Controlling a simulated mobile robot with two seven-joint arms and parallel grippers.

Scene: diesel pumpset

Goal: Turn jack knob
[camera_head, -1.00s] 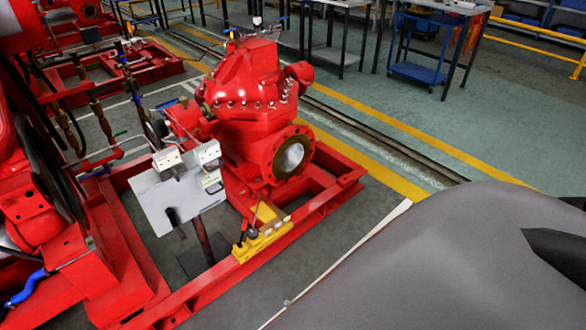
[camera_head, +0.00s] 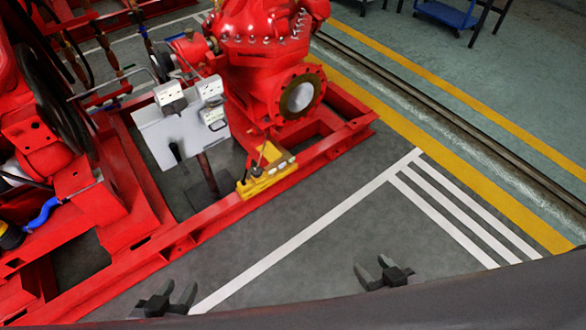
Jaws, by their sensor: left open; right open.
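A yellow jack (camera_head: 267,171) sits on the red base frame, in the middle left of the head view. A small knob-like part (camera_head: 255,168) shows on its upper side, too small to tell its shape clearly. My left gripper (camera_head: 178,291) is open and empty at the bottom of the view, below and left of the jack. My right gripper (camera_head: 374,268) is open and empty, below and right of the jack. Both are well apart from the jack.
The red base frame (camera_head: 205,217) carries the red pump (camera_head: 272,75) and a grey panel (camera_head: 180,135) with white gauge boxes. A large red machine (camera_head: 30,140) stands at the left. Grey floor with white lines (camera_head: 310,235) is clear in front of the frame.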

